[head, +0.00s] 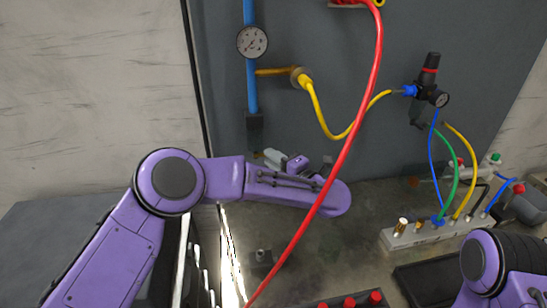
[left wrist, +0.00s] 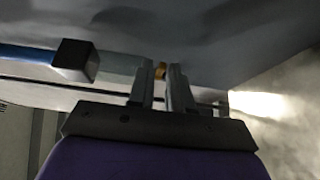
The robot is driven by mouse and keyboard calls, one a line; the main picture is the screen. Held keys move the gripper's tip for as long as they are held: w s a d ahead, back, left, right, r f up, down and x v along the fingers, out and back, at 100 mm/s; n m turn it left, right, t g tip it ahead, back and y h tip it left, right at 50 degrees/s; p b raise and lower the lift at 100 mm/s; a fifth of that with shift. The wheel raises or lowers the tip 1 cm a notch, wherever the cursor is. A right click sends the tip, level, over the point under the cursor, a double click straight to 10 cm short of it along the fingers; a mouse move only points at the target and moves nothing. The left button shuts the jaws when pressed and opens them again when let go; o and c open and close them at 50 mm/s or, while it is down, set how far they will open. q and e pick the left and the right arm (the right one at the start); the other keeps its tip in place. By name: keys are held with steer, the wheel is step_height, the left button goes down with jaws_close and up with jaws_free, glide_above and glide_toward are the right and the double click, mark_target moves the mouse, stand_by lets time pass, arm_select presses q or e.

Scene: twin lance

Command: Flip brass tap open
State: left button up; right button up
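My left gripper (head: 272,158) reaches toward the panel just below the black block (head: 254,132) at the lower end of the blue pipe (head: 251,85). In the left wrist view its two grey fingers (left wrist: 162,76) stand a narrow gap apart. A small brass-coloured piece (left wrist: 160,70), perhaps part of the brass tap, shows between the fingertips. I cannot tell whether the fingers touch it. The rest of the tap is hidden in the head view. My right arm shows at the lower right, but its gripper is out of view.
A red hose (head: 350,140) hangs across my left forearm. A pressure gauge (head: 252,42) sits on the blue pipe. A black regulator (head: 428,88) and a manifold (head: 432,232) with coloured tubes are at the right. Red-capped parts (head: 349,302) stand at the bottom edge.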

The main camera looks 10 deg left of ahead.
arm_select(q)
steer(key=shift+w, duration=0.1)
jaws_close()
steer(key=n+g+y+b, duration=0.1)
steer(key=g+b, duration=0.1)
steer(key=w+n+g+y+b, duration=0.1)
steer(key=n+g+b, duration=0.1)
steer(key=shift+w, duration=0.2)
jaws_free()
steer(key=shift+d, duration=0.1)
